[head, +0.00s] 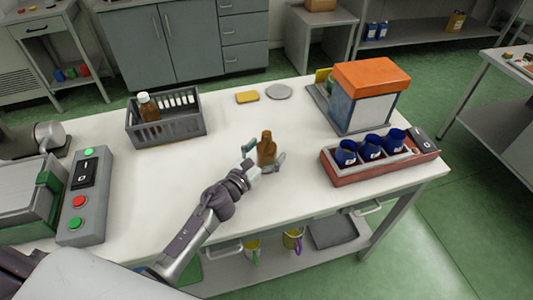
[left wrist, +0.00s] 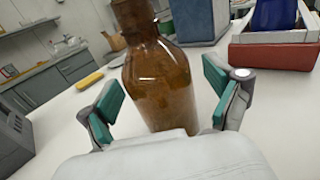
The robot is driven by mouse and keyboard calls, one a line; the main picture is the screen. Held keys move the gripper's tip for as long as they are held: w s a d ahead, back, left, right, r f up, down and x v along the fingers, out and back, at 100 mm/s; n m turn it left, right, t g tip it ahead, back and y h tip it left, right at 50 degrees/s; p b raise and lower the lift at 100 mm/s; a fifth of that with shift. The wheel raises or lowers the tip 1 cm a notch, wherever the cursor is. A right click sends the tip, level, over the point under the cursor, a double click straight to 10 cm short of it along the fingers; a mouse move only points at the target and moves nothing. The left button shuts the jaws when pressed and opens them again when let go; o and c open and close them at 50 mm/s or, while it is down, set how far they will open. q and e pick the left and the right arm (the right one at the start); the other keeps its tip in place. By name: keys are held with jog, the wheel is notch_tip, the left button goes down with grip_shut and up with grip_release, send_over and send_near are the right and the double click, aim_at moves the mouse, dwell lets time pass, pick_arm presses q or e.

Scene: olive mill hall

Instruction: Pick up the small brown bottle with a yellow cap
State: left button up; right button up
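A brown glass bottle (head: 266,150) stands upright on the white table in the head view. Its top looks brown, and I cannot make out a yellow cap on it. My left gripper (head: 263,158) is open around this bottle, with one finger on each side. In the left wrist view the bottle (left wrist: 162,85) stands between the open green-padded fingers, with gaps on both sides; its top is cut off by the frame. Another brown bottle (head: 149,110) with a pale cap stands in the grey crate (head: 170,130).
A red tray (head: 385,170) with blue containers (head: 371,147) stands to the right. Behind it is an orange-topped box (head: 371,90). A yellow block (head: 247,97) and a grey disc (head: 279,92) lie at the back. A control box (head: 84,200) stands at left.

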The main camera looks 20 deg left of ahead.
aim_at(264, 143)
pick_arm(q)
jog(key=c, duration=1.6)
jog(key=shift+o, duration=0.2)
pick_arm(e)
jog(key=shift+s+d, duration=0.25)
pick_arm(q)
jog(key=shift+r, duration=0.2)
jog(key=shift+r+p, duration=0.95)
jog(key=shift+r, duration=1.1)
jog(key=s+d+r+p, duration=0.2)
jog(key=d+r, duration=0.4)
jog(key=d, duration=0.5)
jog(key=shift+d+r, duration=0.2)
jog(key=shift+r, duration=0.1)
pick_arm(e)
jog(key=shift+w+r, duration=0.1)
jog(key=shift+r, duration=2.05)
